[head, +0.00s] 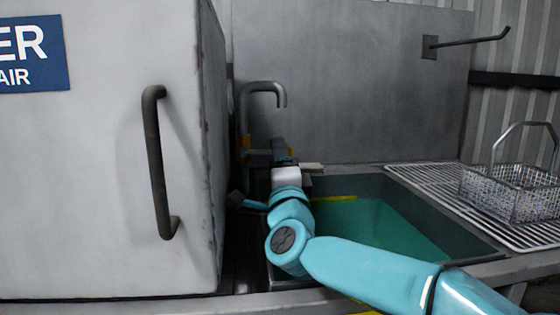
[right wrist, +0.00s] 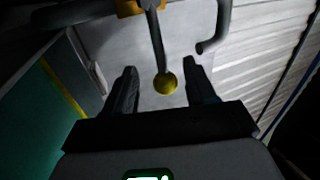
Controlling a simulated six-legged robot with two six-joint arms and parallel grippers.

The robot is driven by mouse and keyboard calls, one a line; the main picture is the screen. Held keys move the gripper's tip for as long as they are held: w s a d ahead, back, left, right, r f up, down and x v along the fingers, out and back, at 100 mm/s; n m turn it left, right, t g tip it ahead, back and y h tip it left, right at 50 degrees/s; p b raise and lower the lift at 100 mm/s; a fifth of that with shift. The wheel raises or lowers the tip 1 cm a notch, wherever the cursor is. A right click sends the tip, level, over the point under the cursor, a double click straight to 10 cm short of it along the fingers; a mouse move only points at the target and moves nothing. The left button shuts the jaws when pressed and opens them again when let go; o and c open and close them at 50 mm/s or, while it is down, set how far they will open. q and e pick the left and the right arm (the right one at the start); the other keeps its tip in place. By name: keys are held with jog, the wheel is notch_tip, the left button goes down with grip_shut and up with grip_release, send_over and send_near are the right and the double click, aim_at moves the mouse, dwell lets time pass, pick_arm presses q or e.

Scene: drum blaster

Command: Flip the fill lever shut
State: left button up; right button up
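The fill lever (right wrist: 156,45) is a grey bar with a yellow ball knob (right wrist: 166,84) in the right wrist view. It comes from an orange-yellow valve body (right wrist: 129,7) at the top edge. My right gripper (right wrist: 160,68) is open, with its two dark fingers on either side of the knob and a visible gap on each side. In the head view my right gripper (head: 281,150) is beside the tap (head: 243,105), above the left back of the sink. The valve (head: 243,146) shows there as a small yellow patch; the lever is mostly hidden. My left gripper is not in view.
The sink (head: 440,222) holds green liquid (head: 380,225). A large grey cabinet (head: 100,200) with a dark handle (head: 155,165) stands close on the left. A wire basket (head: 515,190) sits on the drain rack (head: 430,180) at right. A hook (head: 470,42) juts from the back panel.

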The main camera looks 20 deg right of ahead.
jog(key=shift+s+r, duration=0.1)
jog(key=shift+s, duration=0.1)
jog(key=v, duration=0.7)
jog(key=shift+s+a, duration=0.1)
jog(key=shift+s, duration=0.15)
dwell(0.4)
